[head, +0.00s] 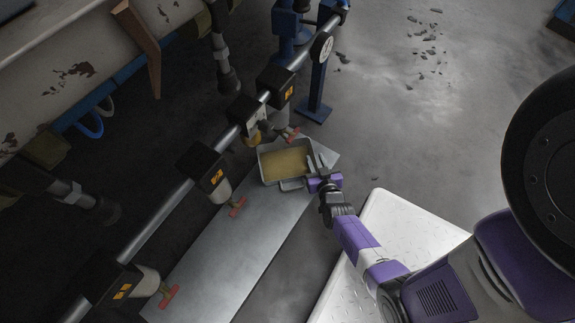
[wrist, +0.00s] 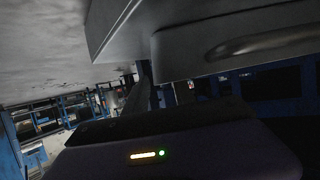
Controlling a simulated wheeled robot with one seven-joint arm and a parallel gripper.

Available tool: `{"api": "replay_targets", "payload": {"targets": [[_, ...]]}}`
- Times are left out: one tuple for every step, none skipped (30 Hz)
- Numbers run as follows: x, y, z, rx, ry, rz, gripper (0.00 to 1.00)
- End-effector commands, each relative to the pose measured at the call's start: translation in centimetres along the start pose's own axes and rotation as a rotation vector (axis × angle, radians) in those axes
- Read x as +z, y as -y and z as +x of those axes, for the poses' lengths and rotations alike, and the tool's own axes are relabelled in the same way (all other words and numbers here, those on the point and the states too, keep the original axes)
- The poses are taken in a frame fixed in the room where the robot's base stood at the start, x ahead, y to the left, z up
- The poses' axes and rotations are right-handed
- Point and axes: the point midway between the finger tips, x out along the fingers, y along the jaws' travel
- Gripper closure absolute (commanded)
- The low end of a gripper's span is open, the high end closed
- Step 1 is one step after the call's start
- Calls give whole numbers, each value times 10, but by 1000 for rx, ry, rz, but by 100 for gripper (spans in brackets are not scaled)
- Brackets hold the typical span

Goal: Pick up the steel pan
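The steel pan (head: 262,170) is a shallow rectangular tray with a yellowish-brown layer inside. It sits on the long metal sheet (head: 215,245), near its far end, in the head view. A small grey tab shows at its near side. My gripper (head: 317,161) is at the pan's right end, with its two fingers apart and close to the right wall. I cannot tell whether they touch it. In the wrist view, large grey metal surfaces fill the top, and the dark gripper body covers the bottom. The fingertips are not clear there.
A rail with black clamp blocks (head: 205,168) and red-handled valves (head: 238,207) runs along the left of the sheet. A blue stand (head: 315,108) rises behind the pan. A white platform (head: 385,215) lies at right. Open floor with debris (head: 427,35) is beyond.

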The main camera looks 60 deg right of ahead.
Motion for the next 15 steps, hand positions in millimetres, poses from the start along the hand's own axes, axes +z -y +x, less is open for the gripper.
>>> {"api": "replay_targets", "payload": {"targets": [[5,-1,10,1,-1,0,69],[4,-1,15,1,-2,0,69],[4,-1,20,1,-2,1,69],[4,-1,23,1,-2,1,69],[3,-1,25,1,-1,0,69],[2,-1,27,1,-1,0,69],[2,-1,28,1,0,0,69],[1,0,28,0,0,0,69],[1,0,27,0,1,0,69],[1,0,27,0,1,0,69],[1,0,27,0,1,0,69],[1,0,27,0,1,0,69],[1,0,27,0,1,0,73],[1,0,27,0,1,0,79],[1,0,27,0,1,0,87]]}}
